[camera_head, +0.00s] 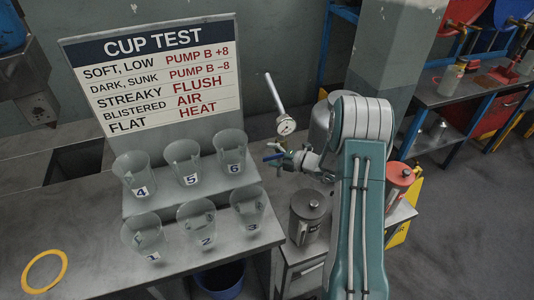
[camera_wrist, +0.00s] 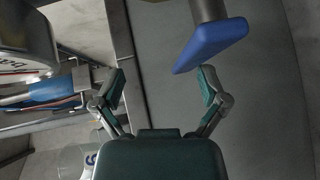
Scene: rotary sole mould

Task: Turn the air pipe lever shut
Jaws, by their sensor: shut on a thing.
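The blue lever (camera_wrist: 212,46) sits on the end of a grey rod at the top of the wrist view. In the head view a small blue part (camera_head: 273,157) shows at my gripper (camera_head: 280,158), partly hidden by it. My gripper (camera_wrist: 162,82) also shows in the wrist view, its two fingers well apart. Contact at the left finger cannot be made out. A pale upright pipe (camera_head: 274,93) with a round gauge (camera_head: 286,125) stands just behind my gripper in the head view.
A CUP TEST board (camera_head: 155,75) stands behind several numbered clear cups on a metal bench (camera_head: 95,235). A dark lidded pot (camera_head: 307,215) stands below my gripper, and a red-lidded pot (camera_head: 398,180) is right of my arm. Open floor lies at right.

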